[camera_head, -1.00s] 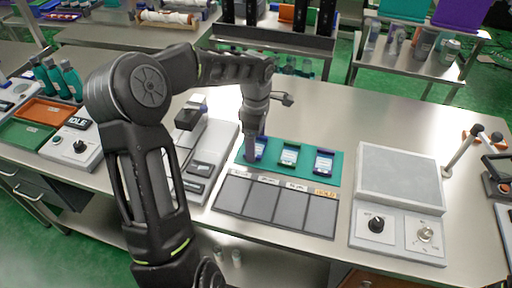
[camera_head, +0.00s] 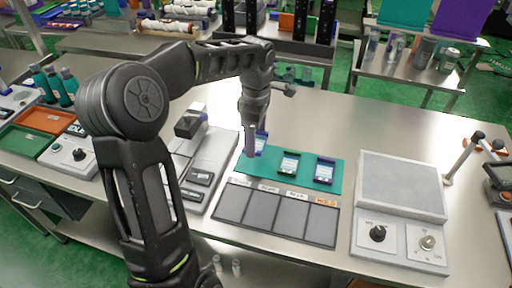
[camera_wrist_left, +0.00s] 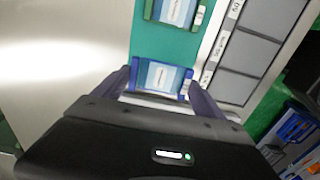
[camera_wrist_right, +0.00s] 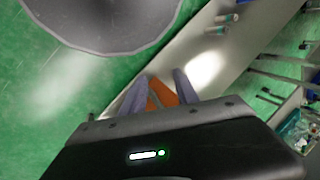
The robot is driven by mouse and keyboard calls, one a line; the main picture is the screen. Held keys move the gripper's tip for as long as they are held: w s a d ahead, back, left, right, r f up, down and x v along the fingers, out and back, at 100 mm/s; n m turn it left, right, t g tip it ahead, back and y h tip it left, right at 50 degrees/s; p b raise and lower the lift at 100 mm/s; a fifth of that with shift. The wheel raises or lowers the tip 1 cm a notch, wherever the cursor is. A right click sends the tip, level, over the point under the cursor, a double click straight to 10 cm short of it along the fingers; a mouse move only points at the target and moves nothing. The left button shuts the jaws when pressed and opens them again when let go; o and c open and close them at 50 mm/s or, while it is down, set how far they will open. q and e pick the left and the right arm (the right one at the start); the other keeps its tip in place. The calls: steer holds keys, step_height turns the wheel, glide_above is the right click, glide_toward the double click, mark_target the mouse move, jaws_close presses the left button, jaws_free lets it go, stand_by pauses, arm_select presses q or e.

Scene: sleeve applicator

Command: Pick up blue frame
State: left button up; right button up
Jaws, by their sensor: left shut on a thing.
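The blue frame (camera_head: 261,143), with a pale label card inside, is held above the left end of the teal mat (camera_head: 307,185). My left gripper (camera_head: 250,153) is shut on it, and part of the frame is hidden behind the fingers. In the left wrist view, the blue frame (camera_wrist_left: 160,77) sits between the two fingers.
A dark tray with several labelled compartments (camera_head: 276,214) lies in front of the mat. A grey-white device with knobs (camera_head: 402,187) stands at right. A pale device (camera_head: 210,170) stands at left, partly behind my left arm. The table behind the mat is clear.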

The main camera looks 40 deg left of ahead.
arm_select(q)
steer(key=shift+r, duration=2.35)
